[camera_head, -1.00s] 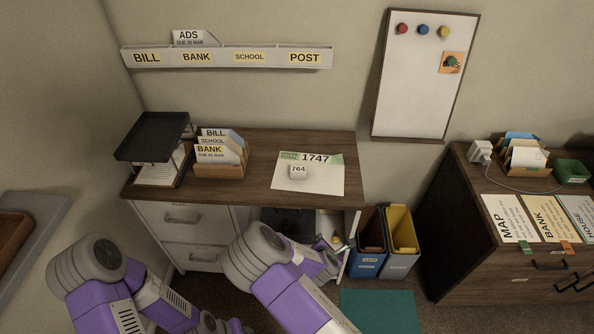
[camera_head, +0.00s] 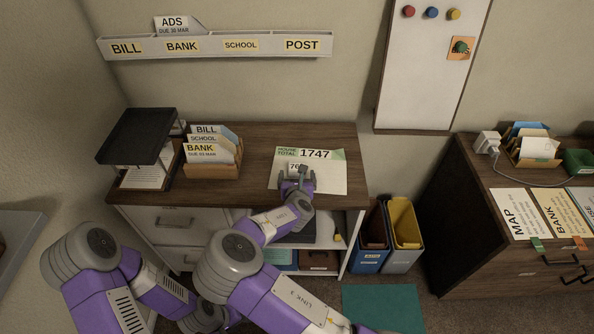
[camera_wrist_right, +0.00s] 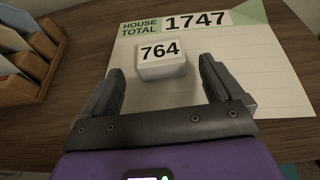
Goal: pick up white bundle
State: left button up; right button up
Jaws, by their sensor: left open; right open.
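The white bundle (camera_wrist_right: 161,66) is a small white block with the number 764 on top. It lies on the paper sheet marked HOUSE TOTAL 1747 (camera_wrist_right: 265,70) on the desk. In the head view the bundle (camera_head: 293,168) is partly hidden by my right gripper (camera_head: 296,179). In the right wrist view my right gripper (camera_wrist_right: 160,76) is open, with its fingers pointing at the bundle, one toward each side of it. The bundle sits just ahead between the finger lines, and I cannot tell whether they touch it. My left gripper is not visible; only its arm shows at lower left.
A wooden letter holder (camera_head: 212,168) and a black tray stack (camera_head: 138,138) stand left on the desk. A wall rack (camera_head: 215,47) hangs above. Blue and grey bins (camera_head: 372,258) stand right of the desk. The desktop around the sheet is mostly clear.

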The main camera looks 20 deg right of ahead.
jog(key=shift+x, duration=1.5)
jog(key=shift+c, duration=0.2)
jog(key=c, duration=0.9)
